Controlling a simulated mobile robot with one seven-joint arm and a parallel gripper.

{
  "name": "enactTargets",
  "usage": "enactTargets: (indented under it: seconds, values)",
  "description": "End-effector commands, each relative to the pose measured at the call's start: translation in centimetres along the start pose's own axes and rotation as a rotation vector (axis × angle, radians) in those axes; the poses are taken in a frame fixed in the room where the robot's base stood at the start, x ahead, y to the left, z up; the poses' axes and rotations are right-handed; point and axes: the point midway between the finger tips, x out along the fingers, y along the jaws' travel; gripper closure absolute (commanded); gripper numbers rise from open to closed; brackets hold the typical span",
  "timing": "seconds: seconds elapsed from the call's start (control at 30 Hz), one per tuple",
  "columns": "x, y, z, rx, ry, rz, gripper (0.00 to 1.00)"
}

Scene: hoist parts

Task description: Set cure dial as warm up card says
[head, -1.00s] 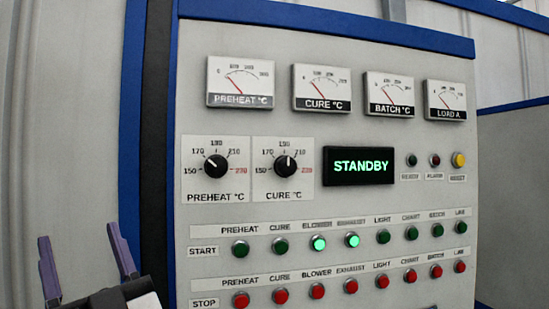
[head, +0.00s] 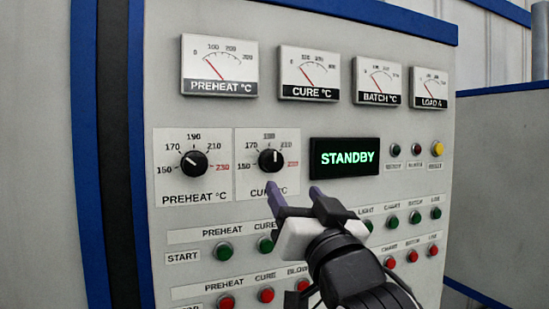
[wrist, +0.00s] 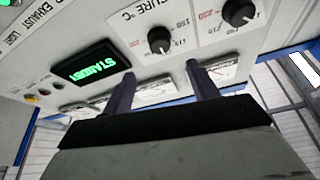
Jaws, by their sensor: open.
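The cure dial (head: 271,161) is a black knob on a white scale plate on the panel. Its white mark points up, slightly right of the 190 label as far as I can tell. My gripper (head: 296,196) is open and empty, just below and right of this dial in the head view, overlapping the lower part of its plate. In the wrist view the picture is turned over; the cure dial (wrist: 160,40) shows beyond and between the two fingers (wrist: 160,78), apart from them. No warm up card is in view.
The preheat dial (head: 193,161) sits left of the cure dial, its mark pointing up-left. A display (head: 344,157) reads STANDBY. Gauges line the top, including the cure gauge (head: 309,75). Green start buttons (head: 223,251) and red stop buttons (head: 226,303) run below, partly hidden by my arm.

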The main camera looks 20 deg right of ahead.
Motion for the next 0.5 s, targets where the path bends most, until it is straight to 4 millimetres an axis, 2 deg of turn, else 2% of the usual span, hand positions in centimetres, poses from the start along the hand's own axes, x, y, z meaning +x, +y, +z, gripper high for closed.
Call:
enactTargets:
  seconds: [0.1, 0.3, 0.5]
  values:
    - [2.9, -0.1, -0.3, 0.004, -0.004, -0.001, 0.41]
    - [7.1, -0.1, -0.3, 0.003, -0.003, -0.001, 0.41]
    - [9.9, -0.1, -0.2, 0.002, 0.000, -0.001, 0.41]
